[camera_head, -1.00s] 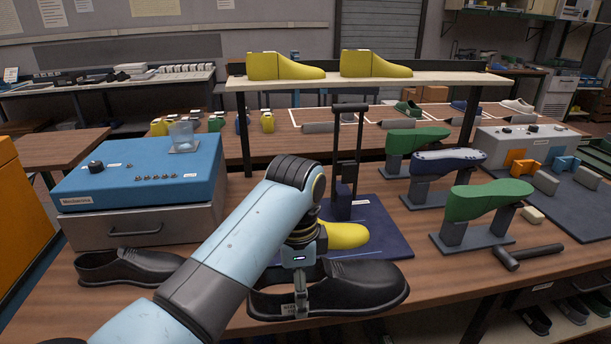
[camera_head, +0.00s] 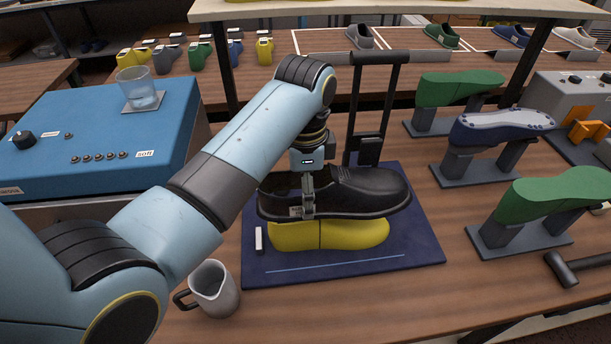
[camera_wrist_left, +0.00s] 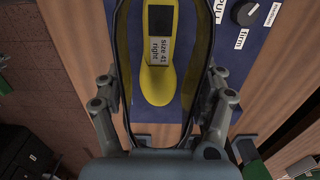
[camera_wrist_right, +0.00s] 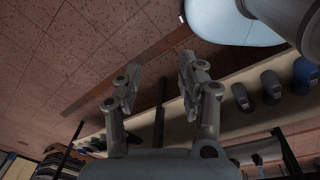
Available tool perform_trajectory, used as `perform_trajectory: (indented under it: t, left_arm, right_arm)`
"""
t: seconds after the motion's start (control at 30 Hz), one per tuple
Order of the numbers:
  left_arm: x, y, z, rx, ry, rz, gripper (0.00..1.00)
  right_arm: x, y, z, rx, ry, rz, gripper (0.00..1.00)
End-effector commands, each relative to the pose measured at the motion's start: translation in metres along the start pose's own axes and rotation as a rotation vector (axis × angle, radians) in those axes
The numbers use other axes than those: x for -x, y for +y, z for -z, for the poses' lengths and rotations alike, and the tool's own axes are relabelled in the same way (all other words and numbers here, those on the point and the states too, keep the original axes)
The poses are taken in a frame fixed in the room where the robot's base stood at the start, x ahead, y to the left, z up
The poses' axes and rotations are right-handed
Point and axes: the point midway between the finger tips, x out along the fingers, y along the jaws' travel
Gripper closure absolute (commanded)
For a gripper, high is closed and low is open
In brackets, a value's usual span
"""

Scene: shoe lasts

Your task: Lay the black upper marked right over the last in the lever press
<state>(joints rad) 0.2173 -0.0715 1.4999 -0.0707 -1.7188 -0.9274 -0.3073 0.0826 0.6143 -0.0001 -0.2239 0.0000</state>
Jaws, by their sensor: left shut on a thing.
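My left gripper (camera_head: 308,206) is shut on the black upper (camera_head: 365,192) near its heel end, toe pointing right. The upper is level, directly above the yellow last (camera_head: 340,236) in the lever press (camera_head: 380,105). It hides the top of the last in the head view; I cannot tell whether they touch. In the left wrist view the yellow last (camera_wrist_left: 156,88), with a label reading "size 41 right" (camera_wrist_left: 159,51), shows through the upper's opening, between the upper's dark sides (camera_wrist_left: 122,60). My right gripper (camera_wrist_right: 162,78) is open and empty, seen only in the right wrist view.
The press stands on a dark blue base (camera_head: 430,245). A metal jug (camera_head: 213,290) stands at its front left. Green lasts (camera_head: 550,195) and a blue last (camera_head: 500,128) stand on holders to the right, with a hammer (camera_head: 575,265). A blue machine (camera_head: 100,130) is at the left.

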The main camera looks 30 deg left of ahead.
Motion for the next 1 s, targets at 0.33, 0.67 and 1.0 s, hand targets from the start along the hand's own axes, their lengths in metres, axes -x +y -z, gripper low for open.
perform_trajectory:
  t: [0.33, 0.67, 1.0]
  left_arm:
    - [-0.026, 0.000, 0.000, 0.000, 0.000, 0.001, 0.63]
    - [-0.051, 0.000, 0.000, -0.002, -0.001, 0.000, 0.63]
    - [-0.077, -0.001, 0.000, -0.003, 0.000, 0.001, 0.63]
  right_arm:
    - [-0.003, 0.002, 0.006, 0.001, 0.011, -0.003, 0.60]
    - [-0.014, -0.005, 0.013, -0.003, 0.024, 0.004, 0.60]
    - [-0.026, -0.009, 0.007, -0.004, 0.016, 0.007, 0.60]
